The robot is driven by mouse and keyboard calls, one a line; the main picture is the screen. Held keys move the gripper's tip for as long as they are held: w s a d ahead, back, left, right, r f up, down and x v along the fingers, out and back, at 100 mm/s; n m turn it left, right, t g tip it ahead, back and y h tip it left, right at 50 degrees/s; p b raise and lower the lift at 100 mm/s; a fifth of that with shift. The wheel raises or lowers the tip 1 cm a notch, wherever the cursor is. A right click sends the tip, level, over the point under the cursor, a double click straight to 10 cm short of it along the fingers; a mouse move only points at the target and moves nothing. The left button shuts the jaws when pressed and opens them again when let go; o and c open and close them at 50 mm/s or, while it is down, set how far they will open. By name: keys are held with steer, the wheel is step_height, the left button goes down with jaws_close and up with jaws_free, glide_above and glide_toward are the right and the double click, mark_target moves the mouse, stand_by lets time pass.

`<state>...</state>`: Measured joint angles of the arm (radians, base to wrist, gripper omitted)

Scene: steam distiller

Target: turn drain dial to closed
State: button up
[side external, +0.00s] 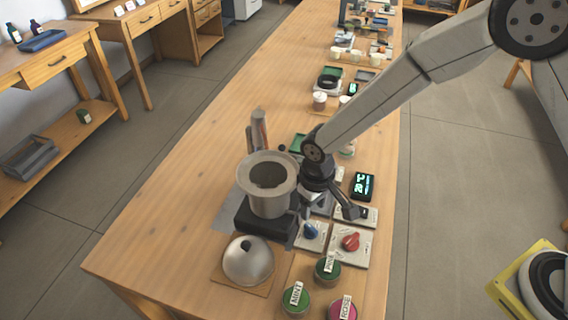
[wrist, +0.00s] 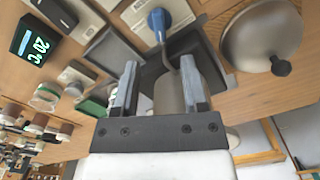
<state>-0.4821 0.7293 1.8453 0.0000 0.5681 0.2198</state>
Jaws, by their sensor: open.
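A blue dial (side external: 310,231) sits on a pale plate right of the metal pot. It also shows at the top of the wrist view (wrist: 158,18). A red dial (side external: 350,241) sits on a larger pale plate (side external: 361,258) beside it. I cannot tell from any marking which one is the drain dial. My gripper (side external: 325,204) is just behind the dials, beside the pot. In the wrist view my gripper (wrist: 160,68) is open, with the blue dial beyond its fingertips. Part of the grey metal pot (wrist: 168,98) shows between the fingers; I see no contact with a dial.
The metal pot (side external: 268,206) stands on a black base. A domed lid (side external: 248,262) lies in front. A 20 °C display (side external: 363,186) is behind the dials. Several labelled jars, one green (side external: 295,299), stand at the front. The table's left side is clear.

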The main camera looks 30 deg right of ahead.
mark_target(311, 227)
steer(key=shift+f, duration=0.15)
steer(key=shift+f, duration=3.75)
jaws_close()
